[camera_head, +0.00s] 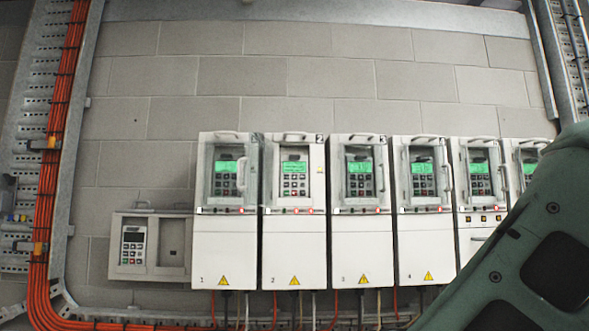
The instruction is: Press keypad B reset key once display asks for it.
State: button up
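A row of white drive cabinets hangs on a block wall, each with a keypad and a green lit display. Cabinet 1 (224,250), cabinet 2 (294,250), cabinet 3 (362,248) and cabinet 4 (427,245) are numbered at the bottom. The keypad on cabinet 2 (294,180) looks uncovered, with a handle above it. The keypad on cabinet 1 (226,178) sits behind a clear cover. A separate keypad (133,245) with a dark, unlit display sits in a low box at left. No letter B is readable, and the display text is too small. My gripper is out of view.
A green arm link (530,240), mine, covers the lower right and hides part of the rightmost cabinets. Orange cables (55,160) run down a metal tray at left. An empty recess (174,243) is beside the separate keypad. Cables hang below the cabinets.

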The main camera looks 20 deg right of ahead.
dwell(0.4)
grip_shut()
dwell(1.6)
